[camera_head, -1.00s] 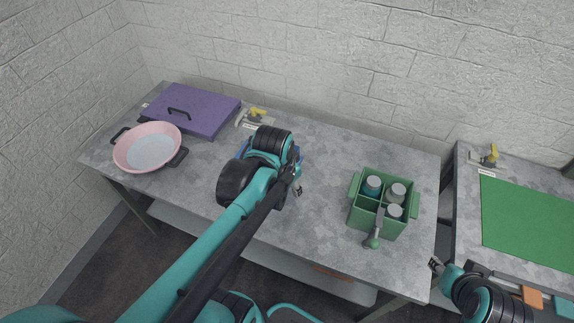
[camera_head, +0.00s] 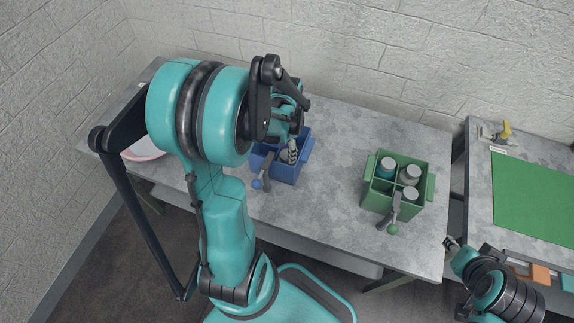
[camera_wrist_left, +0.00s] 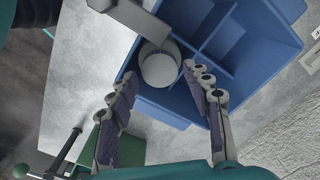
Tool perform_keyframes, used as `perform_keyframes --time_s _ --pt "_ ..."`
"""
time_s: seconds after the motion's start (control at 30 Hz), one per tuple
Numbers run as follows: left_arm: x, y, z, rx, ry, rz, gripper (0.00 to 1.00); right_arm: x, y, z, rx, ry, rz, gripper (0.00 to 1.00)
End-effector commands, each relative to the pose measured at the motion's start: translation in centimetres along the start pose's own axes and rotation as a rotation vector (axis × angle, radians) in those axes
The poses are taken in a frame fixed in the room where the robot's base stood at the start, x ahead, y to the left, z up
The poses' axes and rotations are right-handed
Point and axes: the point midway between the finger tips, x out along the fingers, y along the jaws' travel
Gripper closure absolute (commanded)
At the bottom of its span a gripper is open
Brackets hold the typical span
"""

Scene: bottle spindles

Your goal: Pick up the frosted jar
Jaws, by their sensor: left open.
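A pale, whitish jar (camera_wrist_left: 158,68), which looks like the frosted one, stands in a compartment of the blue divided crate (camera_wrist_left: 238,48) in the left wrist view. The crate also shows in the head view (camera_head: 280,173); the jar there is largely hidden by my arm. My left gripper (camera_wrist_left: 160,80) is open and empty, its two fingers pointing at the crate on either side of the jar, apart from it as far as I can tell. In the head view the left gripper (camera_head: 291,150) hangs over the crate. My right gripper (camera_head: 452,243) is at the lower right, small and away from the jars.
A green divided crate (camera_head: 378,200) with several jars stands to the right on the grey table (camera_head: 335,140). The blue crate has a lever with a blue knob (camera_head: 257,184) at its front. A pink basin (camera_head: 143,152) is mostly hidden behind my arm. Table between the crates is clear.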

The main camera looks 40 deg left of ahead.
Motion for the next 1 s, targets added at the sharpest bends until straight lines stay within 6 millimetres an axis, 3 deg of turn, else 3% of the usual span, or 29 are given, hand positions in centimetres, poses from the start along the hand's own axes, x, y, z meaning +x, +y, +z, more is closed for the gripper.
perform_keyframes --time_s 0.1,0.37,0.57,0.6,1.0 --pt "1.53 -0.04 -0.05 0.000 0.000 0.000 0.50 0.52 0.00 0.38 0.000 0.000 0.000 0.60" --pt "1.72 -0.01 -0.04 0.000 0.000 0.000 0.50 0.47 0.00 0.33 0.000 0.000 0.000 0.60" --pt "1.71 -0.01 -0.04 0.000 0.000 0.000 0.98 0.47 0.00 0.33 0.000 0.000 0.000 0.60" --pt "1.70 -0.01 -0.04 0.000 0.000 -0.001 1.00 0.47 0.00 0.33 0.000 0.000 0.000 0.60" --pt "0.91 -0.01 -0.04 -0.001 0.001 -0.001 1.00 0.23 0.00 0.16 0.000 0.000 0.000 0.60"
